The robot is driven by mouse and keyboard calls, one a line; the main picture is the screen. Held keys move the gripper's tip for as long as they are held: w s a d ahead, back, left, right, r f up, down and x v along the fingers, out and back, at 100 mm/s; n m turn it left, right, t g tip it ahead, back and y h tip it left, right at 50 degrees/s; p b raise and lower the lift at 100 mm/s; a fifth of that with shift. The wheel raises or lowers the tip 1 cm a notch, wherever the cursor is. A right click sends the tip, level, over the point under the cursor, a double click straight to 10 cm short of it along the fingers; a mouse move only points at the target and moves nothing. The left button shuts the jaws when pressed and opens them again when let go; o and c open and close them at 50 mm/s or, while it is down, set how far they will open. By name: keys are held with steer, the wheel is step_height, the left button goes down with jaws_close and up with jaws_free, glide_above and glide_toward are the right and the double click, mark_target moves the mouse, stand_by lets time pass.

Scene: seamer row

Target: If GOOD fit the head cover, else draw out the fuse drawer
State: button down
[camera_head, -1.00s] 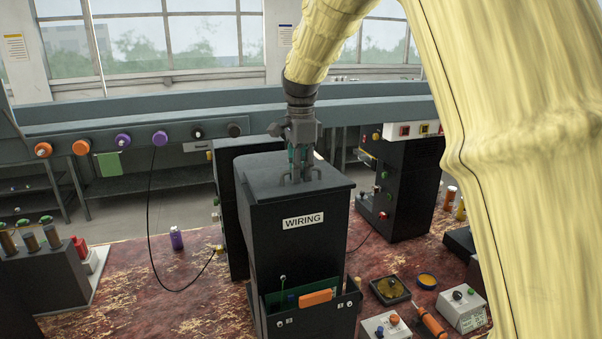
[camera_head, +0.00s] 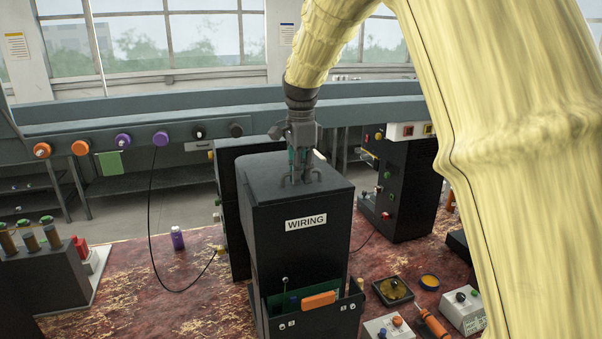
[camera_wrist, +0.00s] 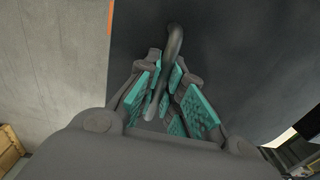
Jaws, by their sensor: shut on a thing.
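A tall black box with a white "WIRING" label (camera_head: 306,222) stands in the middle of the head view. A grey bar handle (camera_head: 287,180) sits on its flat top (camera_head: 328,178). My gripper (camera_head: 301,172) points down at this handle and is shut on it. In the wrist view the handle (camera_wrist: 174,45) runs between the teal finger pads (camera_wrist: 168,100). A shallow tray (camera_head: 315,320) at the box's lower front holds a green board and an orange block (camera_head: 319,300). I cannot tell which part is the fuse drawer, and no "GOOD" reading is legible.
A worn red bench (camera_head: 180,270) carries black machines (camera_head: 408,195) at right and a block with knobs (camera_head: 45,270) at left. A purple bottle (camera_head: 177,238), a square dish (camera_head: 393,291) and small switch boxes (camera_head: 461,308) stand around. A black cable hangs left of the box.

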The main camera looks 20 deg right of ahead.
steer(key=shift+f, duration=0.15)
stand_by(0.7)
steer(key=c, duration=1.5)
jaws_free()
